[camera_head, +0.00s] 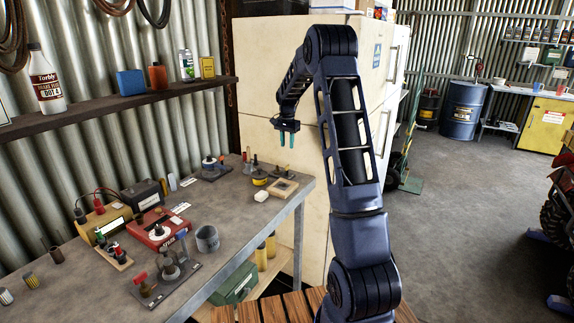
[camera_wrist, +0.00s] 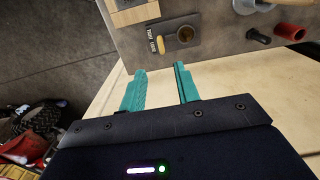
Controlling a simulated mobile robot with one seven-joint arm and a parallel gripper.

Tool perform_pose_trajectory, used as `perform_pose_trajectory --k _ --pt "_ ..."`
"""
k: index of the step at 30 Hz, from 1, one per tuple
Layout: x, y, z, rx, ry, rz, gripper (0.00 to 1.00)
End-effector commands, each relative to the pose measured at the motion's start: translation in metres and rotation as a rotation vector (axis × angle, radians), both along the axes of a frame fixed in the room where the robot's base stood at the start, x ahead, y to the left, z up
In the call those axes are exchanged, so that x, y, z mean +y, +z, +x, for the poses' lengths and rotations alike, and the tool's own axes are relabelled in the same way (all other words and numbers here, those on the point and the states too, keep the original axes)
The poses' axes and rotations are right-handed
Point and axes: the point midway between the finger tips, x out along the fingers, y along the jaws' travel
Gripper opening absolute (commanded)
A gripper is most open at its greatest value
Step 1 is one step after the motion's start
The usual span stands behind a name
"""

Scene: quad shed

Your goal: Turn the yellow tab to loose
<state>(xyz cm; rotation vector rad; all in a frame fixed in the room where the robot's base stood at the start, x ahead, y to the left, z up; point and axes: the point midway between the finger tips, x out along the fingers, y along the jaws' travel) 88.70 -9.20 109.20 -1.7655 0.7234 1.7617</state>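I cannot surely pick out the tab in the head view. My gripper (camera_head: 286,143) hangs above the far right end of the bench, fingers down. In the wrist view its two teal fingers (camera_wrist: 160,70) are apart with nothing between them, and the tab lies beyond their tips.
The grey workbench (camera_head: 222,222) holds a red box (camera_head: 160,232), a grey cup (camera_head: 207,239) and a wooden tray (camera_head: 283,188). A red cylinder (camera_wrist: 289,32) lies right of the brass part. A cream cabinet (camera_head: 262,60) stands behind my arm. Open floor lies to the right.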

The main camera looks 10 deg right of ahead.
Motion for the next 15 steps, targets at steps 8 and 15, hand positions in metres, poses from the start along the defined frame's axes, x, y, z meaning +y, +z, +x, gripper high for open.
perform_pose_trajectory --k 8,15 --pt "0.000 -0.021 0.003 0.004 -0.006 0.000 0.32" --pt "-0.001 -0.062 0.003 0.006 -0.006 0.000 0.32"
